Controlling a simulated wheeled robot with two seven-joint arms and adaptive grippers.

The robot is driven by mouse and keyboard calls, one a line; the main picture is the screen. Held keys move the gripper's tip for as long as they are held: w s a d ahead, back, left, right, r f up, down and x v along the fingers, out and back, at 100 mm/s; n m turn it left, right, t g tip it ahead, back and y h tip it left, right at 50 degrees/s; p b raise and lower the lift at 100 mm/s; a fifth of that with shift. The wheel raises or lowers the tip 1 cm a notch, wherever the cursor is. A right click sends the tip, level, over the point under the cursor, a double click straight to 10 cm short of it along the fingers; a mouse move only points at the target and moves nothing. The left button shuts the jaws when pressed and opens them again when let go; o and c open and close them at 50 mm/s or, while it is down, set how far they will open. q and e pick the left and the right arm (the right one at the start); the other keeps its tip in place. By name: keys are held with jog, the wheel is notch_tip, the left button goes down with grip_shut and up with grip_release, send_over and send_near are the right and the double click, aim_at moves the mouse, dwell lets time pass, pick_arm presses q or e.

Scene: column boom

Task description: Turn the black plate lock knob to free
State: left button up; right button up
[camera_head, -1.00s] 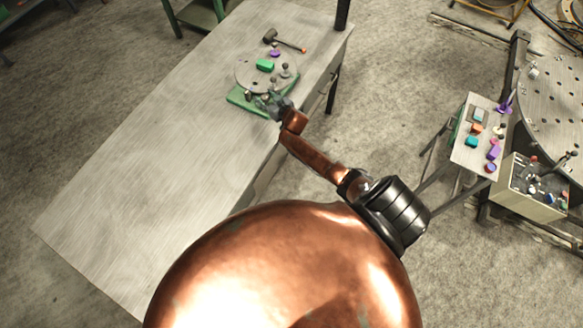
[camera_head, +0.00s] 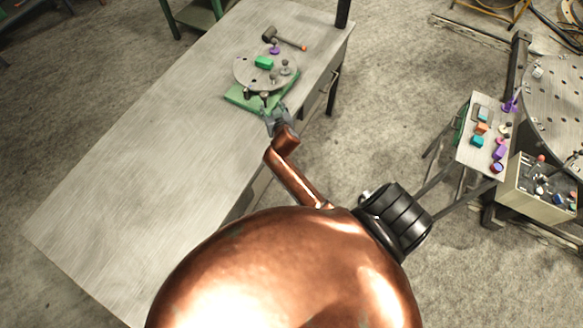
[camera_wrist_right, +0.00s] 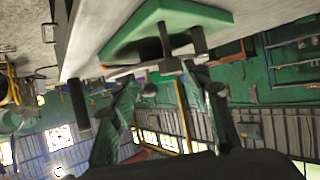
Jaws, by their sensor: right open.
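A round grey plate (camera_head: 244,73) with holes is mounted over a green base (camera_head: 237,98) near the table's far right edge. Two small dark knobs, a left one (camera_head: 249,95) and a right one (camera_head: 265,96), show at the plate's near side; I cannot tell which is the lock knob. In the right wrist view, which looks upside down, the green base (camera_wrist_right: 205,15) is at the top, with dark stems (camera_wrist_right: 165,42) beside it. My right gripper (camera_head: 276,113) is open and empty just in front of the base, apart from the knobs. My left gripper is out of view.
A green block (camera_head: 264,62) and grey pegs sit on the plate. A purple piece (camera_head: 275,49) and a hammer (camera_head: 285,40) lie behind it. The table's left part is clear. A small side table (camera_head: 470,155) with coloured parts stands right.

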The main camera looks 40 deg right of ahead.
jog(key=s+f+n+g+b, duration=0.1)
jog(key=s+f+g, duration=0.2)
jog(key=s+f, duration=0.65)
jog(key=s+a+f+n+y+b, duration=0.1)
jog(key=s+f+b, duration=0.1)
jog(key=f, duration=0.6)
jog(key=s+a+f+g+y+b, duration=0.1)
jog(key=s+f, duration=0.3)
jog(key=f, duration=0.5)
jog(key=shift+a+n+g+b, duration=0.15)
jog(key=shift+n+g+b, duration=0.15)
jog(key=shift+n+b, duration=0.1)
jog(key=s+a+f+n+g+y+b, duration=0.1)
jog(key=s+a+f+g, duration=0.1)
jog(key=s+f, duration=0.85)
jog(key=s+a+f+n+g+y+b, duration=0.1)
jog(key=s+a+f, duration=0.1)
jog(key=s+f, duration=0.85)
jog(key=s+f+g+b, duration=0.1)
jog(key=s+f, duration=0.6)
jog(key=s, duration=0.4)
jog(key=s+a+f+n+g+y+b, duration=0.1)
jog(key=s+f+g, duration=0.1)
jog(key=s+f, duration=0.5)
jog(key=s, duration=0.4)
jog(key=shift+s+a+f, duration=0.2)
jog(key=shift+s+f, duration=0.05)
jog(key=shift+s, duration=0.05)
